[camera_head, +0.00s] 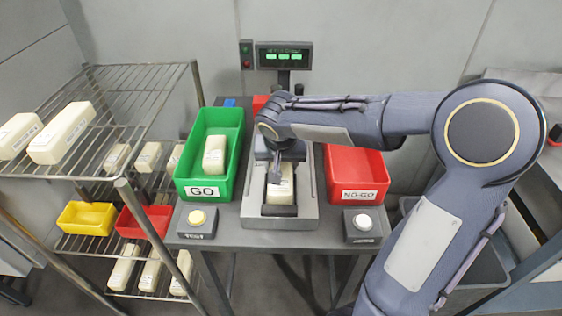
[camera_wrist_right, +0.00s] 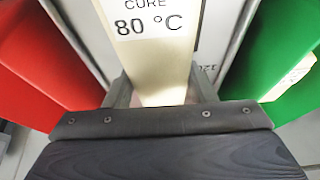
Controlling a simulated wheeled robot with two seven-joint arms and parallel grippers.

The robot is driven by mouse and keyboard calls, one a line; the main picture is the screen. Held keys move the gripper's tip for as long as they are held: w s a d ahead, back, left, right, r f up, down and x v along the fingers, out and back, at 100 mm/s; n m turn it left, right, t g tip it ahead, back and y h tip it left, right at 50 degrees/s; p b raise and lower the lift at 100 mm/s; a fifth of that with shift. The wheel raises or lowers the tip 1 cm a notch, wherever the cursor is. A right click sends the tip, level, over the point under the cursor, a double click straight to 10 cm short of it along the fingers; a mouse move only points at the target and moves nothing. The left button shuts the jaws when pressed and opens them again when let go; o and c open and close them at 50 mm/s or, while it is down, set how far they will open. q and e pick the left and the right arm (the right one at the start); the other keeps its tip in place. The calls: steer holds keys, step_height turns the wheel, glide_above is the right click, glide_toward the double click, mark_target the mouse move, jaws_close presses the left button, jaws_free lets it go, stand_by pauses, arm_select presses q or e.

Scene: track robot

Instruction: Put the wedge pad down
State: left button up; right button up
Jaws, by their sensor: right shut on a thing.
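The cream wedge pad (camera_head: 281,190) lies in the grey measuring fixture (camera_head: 309,212) at the middle of the table. My right gripper (camera_head: 276,172) comes down over it from above and is shut on it. In the right wrist view the wedge pad (camera_wrist_right: 160,60) runs up between the two fingers, with a label reading "CURE 80 °C". The far end of the pad is hidden by my arm in the head view. Whether its underside touches the fixture bed cannot be told. My left gripper is not in view.
A green GO bin (camera_head: 236,150) holding one pad stands left of the fixture. A red NO-GO bin (camera_head: 352,166) stands right. Two button boxes (camera_head: 197,221) (camera_head: 362,223) sit at the front edge. A display (camera_head: 283,56) stands behind. A wire rack (camera_head: 120,92) with several pads is at left.

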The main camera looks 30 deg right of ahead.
steer(key=o, duration=1.1)
steer(key=shift+r+p, duration=0.4)
steer(key=shift+r, duration=0.05)
steer(key=p+v, duration=0.1)
steer(key=v, duration=1)
steer(key=s+a+f+n+t+y, duration=0.1)
steer(key=s+a+f+n+y, duration=0.2)
steer(key=s, duration=0.6)
steer(key=s+a+f+n+t+y, duration=0.1)
steer(key=s+a+f+n+y, duration=0.3)
steer(key=s, duration=0.6)
steer(key=r+p, duration=0.1)
steer(key=p, duration=0.1)
steer(key=d+r+m+p, duration=0.1)
steer(key=r+p, duration=0.1)
steer(key=d+r+m+p, duration=0.1)
steer(key=p, duration=0.1)
steer(key=shift+w+r+h, duration=0.2)
steer(key=shift+r+h, duration=0.2)
